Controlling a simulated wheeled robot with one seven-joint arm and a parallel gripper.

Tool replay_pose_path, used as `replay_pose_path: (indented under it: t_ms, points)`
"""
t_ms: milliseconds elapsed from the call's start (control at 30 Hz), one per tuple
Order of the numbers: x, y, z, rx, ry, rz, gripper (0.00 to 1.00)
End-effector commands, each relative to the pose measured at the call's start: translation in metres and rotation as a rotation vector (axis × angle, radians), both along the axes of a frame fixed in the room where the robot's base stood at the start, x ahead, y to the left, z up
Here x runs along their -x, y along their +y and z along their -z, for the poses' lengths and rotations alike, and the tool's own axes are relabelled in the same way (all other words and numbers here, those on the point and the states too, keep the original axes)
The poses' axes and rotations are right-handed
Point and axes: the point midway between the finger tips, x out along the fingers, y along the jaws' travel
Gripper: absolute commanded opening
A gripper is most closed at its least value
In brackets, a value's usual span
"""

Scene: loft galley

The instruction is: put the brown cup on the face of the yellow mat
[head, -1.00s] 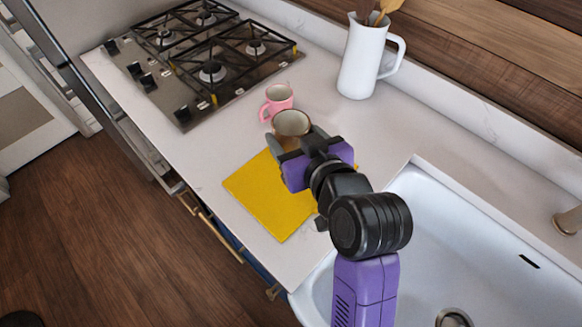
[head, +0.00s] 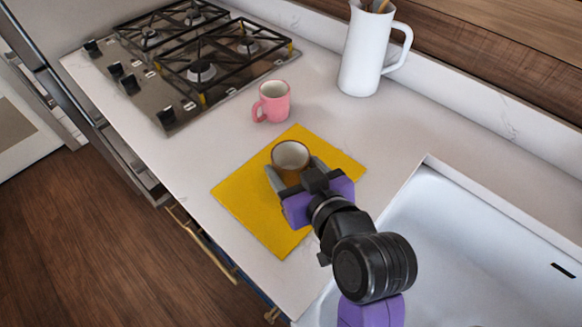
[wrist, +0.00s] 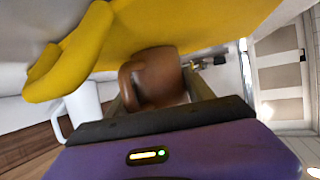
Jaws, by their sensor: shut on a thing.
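The brown cup (head: 290,157) has a pale inside and is upright, over the yellow mat's (head: 240,196) middle-to-far part in the head view. My gripper (head: 296,174) is shut on the brown cup, with a grey finger on either side of it. The wrist view also shows the cup (wrist: 158,72) between the fingers, with the yellow mat (wrist: 180,22) beyond it. I cannot tell whether the cup's base touches the mat or is a little above it. My gripper and wrist hide part of the mat's right side.
A pink mug (head: 272,102) stands just beyond the mat's far corner. A white jug (head: 366,50) with utensils stands at the back. The gas hob (head: 200,70) is at the far left, and the white sink (head: 470,235) is at the right. The counter left of the mat is clear.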

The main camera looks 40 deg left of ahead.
Motion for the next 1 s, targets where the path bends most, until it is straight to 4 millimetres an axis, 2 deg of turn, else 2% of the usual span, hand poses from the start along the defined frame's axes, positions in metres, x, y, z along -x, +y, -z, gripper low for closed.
replay_pose_path:
  t_ms: [267, 300, 400, 767, 1000]
  points:
    - [0.0, 0.0, 0.001, -0.002, -0.001, 0.0, 0.12]
    - [0.0, 0.0, 0.001, -0.001, 0.0, 0.0, 0.67]
    - [0.0, 0.0, 0.001, -0.001, 0.0, 0.0, 0.83]
    - [0.0, 0.0, -0.003, -0.001, 0.0, 0.0, 0.83]
    - [0.014, -0.029, -0.015, -0.001, -0.002, 0.003, 0.83]
